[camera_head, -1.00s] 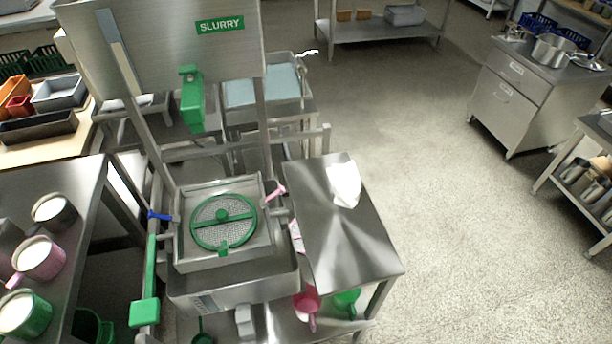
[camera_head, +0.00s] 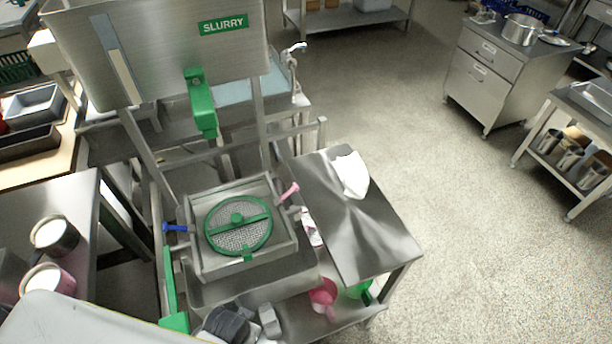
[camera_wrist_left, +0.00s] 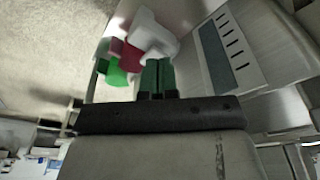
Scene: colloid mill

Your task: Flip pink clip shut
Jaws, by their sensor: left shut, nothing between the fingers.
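The pink clip (camera_head: 290,191) is at the right side of the square metal frame (camera_head: 197,262) around the green-rimmed round mesh. It sticks outward, up and to the right, from its mount. A blue clip (camera_head: 175,228) sticks out on the frame's left side. My left arm comes in at the bottom left of the head view, with its dark wrist part (camera_head: 228,325) below the frame, well apart from the pink clip. In the left wrist view my left gripper (camera_wrist_left: 157,64) has its dark green fingers together, empty. The pink clip cannot be made out there. My right gripper is not in view.
A steel side table (camera_head: 352,225) with a white item (camera_head: 351,174) stands right of the mill. Pink (camera_head: 323,297) and green (camera_head: 358,290) vessels are on a lower shelf. A SLURRY panel (camera_head: 160,50) with a green handle (camera_head: 201,100) stands behind the frame. Open floor lies right.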

